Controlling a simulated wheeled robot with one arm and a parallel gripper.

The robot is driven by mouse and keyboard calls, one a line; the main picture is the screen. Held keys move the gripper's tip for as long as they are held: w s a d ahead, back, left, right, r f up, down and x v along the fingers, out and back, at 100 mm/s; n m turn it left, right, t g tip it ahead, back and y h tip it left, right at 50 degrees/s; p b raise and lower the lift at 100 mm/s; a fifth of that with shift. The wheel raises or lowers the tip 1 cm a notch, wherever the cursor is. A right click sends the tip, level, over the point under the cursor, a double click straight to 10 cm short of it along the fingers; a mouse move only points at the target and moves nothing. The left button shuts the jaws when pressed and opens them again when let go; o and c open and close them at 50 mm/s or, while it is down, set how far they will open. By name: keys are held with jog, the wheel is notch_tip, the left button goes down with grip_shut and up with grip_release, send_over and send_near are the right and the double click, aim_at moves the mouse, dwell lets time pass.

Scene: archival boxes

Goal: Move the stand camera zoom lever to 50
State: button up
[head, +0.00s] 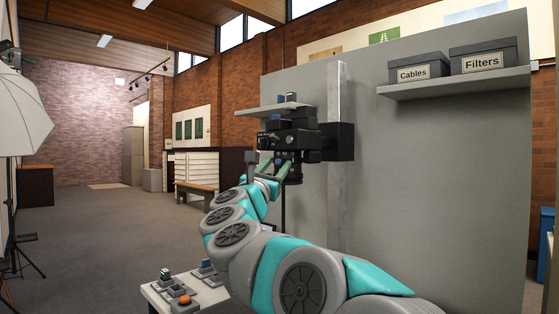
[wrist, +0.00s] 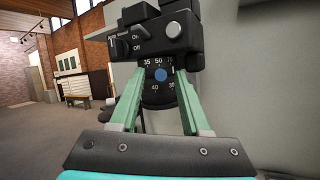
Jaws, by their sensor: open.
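The stand camera (head: 300,132) is a black body mounted on a grey upright post. In the wrist view its body (wrist: 155,38) fills the top, with an On/Off marking and round knobs. A blue round spot (wrist: 161,75) sits just under the 50. I cannot clearly make out the lever or its setting. My gripper (wrist: 160,72) is open, its green fingers on either side of the scale. Contact is unclear. My gripper (head: 282,168) also shows in the head view.
A grey panel (head: 445,160) stands behind the post. Its shelf (head: 455,83) holds a Cables box (head: 417,69) and a Filters box (head: 483,58). A low white table (head: 160,294) with small devices is below my arm. Open floor lies to the left.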

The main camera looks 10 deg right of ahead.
jog(key=shift+x, duration=1.35)
grip_shut()
dwell(0.5)
